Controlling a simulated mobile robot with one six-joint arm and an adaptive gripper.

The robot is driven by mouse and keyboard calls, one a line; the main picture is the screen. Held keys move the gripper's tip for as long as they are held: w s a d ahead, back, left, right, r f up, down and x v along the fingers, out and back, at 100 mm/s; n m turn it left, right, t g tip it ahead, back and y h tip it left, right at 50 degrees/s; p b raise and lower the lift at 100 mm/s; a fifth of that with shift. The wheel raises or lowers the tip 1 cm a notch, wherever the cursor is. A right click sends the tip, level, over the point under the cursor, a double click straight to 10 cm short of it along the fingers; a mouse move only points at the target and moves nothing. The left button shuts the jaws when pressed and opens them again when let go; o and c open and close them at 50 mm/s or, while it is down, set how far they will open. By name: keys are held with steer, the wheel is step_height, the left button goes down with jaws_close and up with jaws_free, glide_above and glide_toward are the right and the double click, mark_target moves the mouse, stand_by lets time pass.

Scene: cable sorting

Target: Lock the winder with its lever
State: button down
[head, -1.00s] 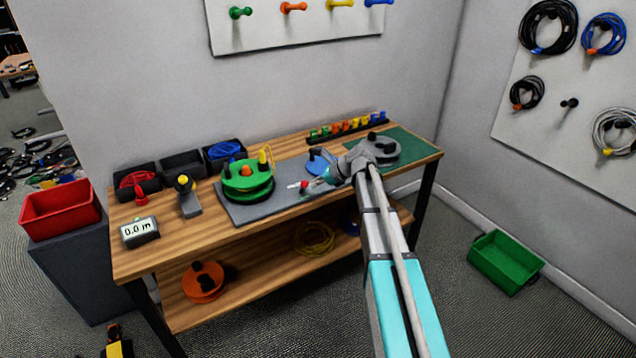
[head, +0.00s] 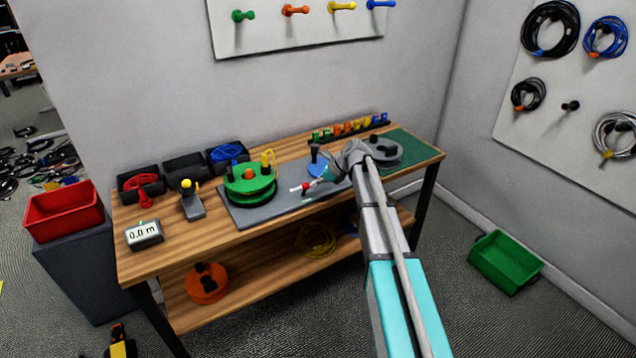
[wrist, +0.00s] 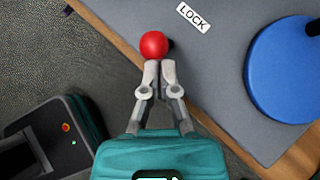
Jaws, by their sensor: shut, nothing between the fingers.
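The winder (head: 250,182) is a green reel with an orange centre and a yellow handle, on a grey base plate (head: 268,213). The lever's red ball knob (head: 306,188) is near the plate's front edge; it also shows in the wrist view (wrist: 153,45). A white LOCK label (wrist: 193,17) lies on the plate beyond it. My gripper (wrist: 158,66) is shut and empty, its fingertips right at the near side of the knob. I cannot tell whether they touch. The lever's arm is mostly hidden under the knob.
A blue disc (wrist: 290,72) sits on the plate to the right of the knob. A grey reel (head: 384,150) stands on the green mat (head: 418,150). Black bins and a meter (head: 144,235) are on the left of the bench. The bench edge (wrist: 105,28) runs close by the knob.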

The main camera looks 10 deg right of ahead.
steer(key=shift+w+a+r+m+g+h+p, duration=0.2)
steer(key=shift+w+r+g+p, duration=0.1)
steer(key=shift+w+g+p, duration=0.15)
steer(key=shift+w+a+r+m+g+h+p, duration=0.1)
steer(key=shift+w+r+g+h+p, duration=0.2)
steer(key=shift+p, duration=0.25)
steer(key=shift+w+a+r+g+h+p, duration=0.1)
steer(key=shift+w+g+h+p, duration=0.05)
steer(key=shift+w+g+p, duration=0.2)
steer(key=shift+w+a+r+g+h+p, duration=0.1)
steer(key=shift+w+g+h+p, duration=0.05)
steer(key=shift+w+g+p, duration=0.15)
steer(key=shift+w+a+f+m, duration=0.1)
steer(key=shift+w+a+m, duration=0.05)
steer(key=shift+w+m, duration=0.15)
steer(key=shift+w+a+f, duration=0.1)
steer(key=shift+w+a, duration=0.15)
steer(key=shift+w, duration=0.35)
steer(key=shift+w+a+f, duration=0.1)
steer(key=shift+w+a, duration=0.15)
steer(key=shift+w, duration=0.35)
steer(key=shift+s+r, duration=0.1)
steer(key=shift+s, duration=0.05)
steer(key=shift+r, duration=0.2)
steer(key=shift+r+p, duration=0.65)
steer(key=shift+p, duration=0.05)
steer(key=shift+d, duration=0.1)
